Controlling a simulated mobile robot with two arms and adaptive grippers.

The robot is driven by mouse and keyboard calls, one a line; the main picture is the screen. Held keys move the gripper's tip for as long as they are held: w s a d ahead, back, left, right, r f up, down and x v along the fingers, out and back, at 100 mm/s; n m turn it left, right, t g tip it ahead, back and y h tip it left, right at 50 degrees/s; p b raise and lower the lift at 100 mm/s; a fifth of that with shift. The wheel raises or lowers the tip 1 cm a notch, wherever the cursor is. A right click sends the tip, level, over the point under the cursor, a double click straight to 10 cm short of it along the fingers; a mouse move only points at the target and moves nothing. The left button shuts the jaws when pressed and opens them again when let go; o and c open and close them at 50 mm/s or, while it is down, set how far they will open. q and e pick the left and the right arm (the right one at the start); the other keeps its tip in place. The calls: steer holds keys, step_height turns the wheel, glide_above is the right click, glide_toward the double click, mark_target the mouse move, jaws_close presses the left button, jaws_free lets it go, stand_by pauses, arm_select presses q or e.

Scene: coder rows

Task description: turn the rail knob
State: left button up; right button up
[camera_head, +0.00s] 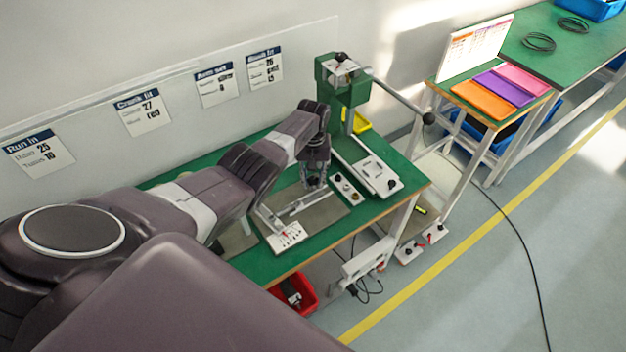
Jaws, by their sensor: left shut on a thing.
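My left gripper (315,182) points down at the green workbench (272,265), at the far end of a silver rail (300,205) on a grey mat (325,214). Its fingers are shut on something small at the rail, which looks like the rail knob. The knob itself is hidden between the fingers, so its turn cannot be seen. A white plate with small print and a red mark (287,236) lies at the rail's near end. My right gripper is not in view.
A green press (345,85) with a long lever ending in a black ball (428,118) stands behind the gripper. A white fixture (378,177) and a small knobbed panel (346,188) lie close on the right. A red bin (296,296) sits below the bench.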

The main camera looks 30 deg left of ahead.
mark_target(313, 179)
arm_select(q)
steer(key=shift+w+r, duration=0.15)
steer(key=o, duration=1.2)
steer(key=shift+r, duration=0.1)
step_height(313, 179, up, 12)
